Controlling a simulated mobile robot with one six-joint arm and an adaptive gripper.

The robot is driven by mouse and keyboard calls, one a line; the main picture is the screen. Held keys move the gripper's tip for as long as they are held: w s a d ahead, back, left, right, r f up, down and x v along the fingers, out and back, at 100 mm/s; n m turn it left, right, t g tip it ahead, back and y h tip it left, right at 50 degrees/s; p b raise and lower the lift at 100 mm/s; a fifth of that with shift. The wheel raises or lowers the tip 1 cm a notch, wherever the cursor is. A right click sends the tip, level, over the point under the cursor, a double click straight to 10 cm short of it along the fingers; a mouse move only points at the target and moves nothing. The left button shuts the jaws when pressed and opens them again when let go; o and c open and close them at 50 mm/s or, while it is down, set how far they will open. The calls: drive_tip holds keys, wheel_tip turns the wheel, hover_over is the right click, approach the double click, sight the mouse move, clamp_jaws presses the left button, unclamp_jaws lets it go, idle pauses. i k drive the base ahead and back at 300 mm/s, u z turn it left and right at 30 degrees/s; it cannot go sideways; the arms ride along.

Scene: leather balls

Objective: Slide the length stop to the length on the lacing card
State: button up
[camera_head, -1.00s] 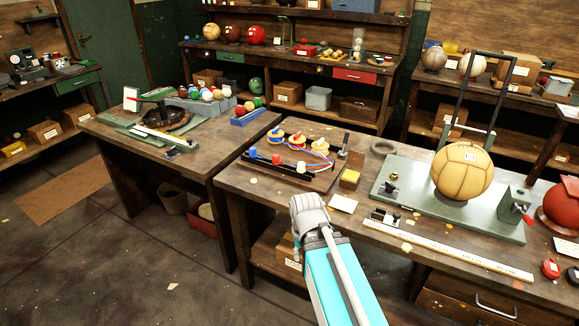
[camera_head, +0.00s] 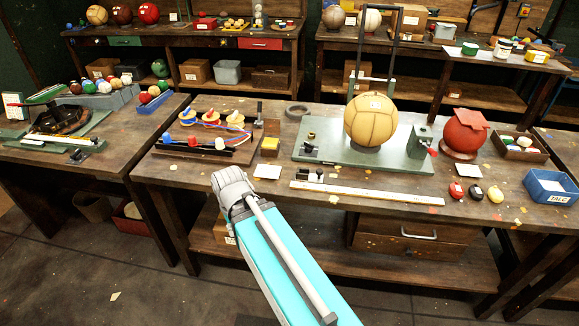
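A pale ruler strip (camera_head: 367,193) lies along the front of the middle bench, with a small dark and white block (camera_head: 310,176) just behind its left end. On the left bench, another pale ruler strip (camera_head: 58,139) has a small dark block (camera_head: 79,156) near its right end. I cannot tell which block is the length stop. A blank-looking white card (camera_head: 267,171) lies on the middle bench, and another white card (camera_head: 13,106) stands on the left bench. Neither is readable as the lacing card. My arm reaches up from below; its grey joint shows, but no gripper fingers.
On the middle bench, a tan ball (camera_head: 371,120) sits on a green plate (camera_head: 311,133) under a tall dark frame. A board with coloured laces (camera_head: 205,140) is at left, a red ball (camera_head: 465,132) and blue tray (camera_head: 550,187) at right. A floor gap separates the benches.

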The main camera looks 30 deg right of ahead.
sight(303, 175)
drive_tip(key=k, duration=1)
drive_tip(key=z, duration=0.35)
drive_tip(key=i, duration=0.95)
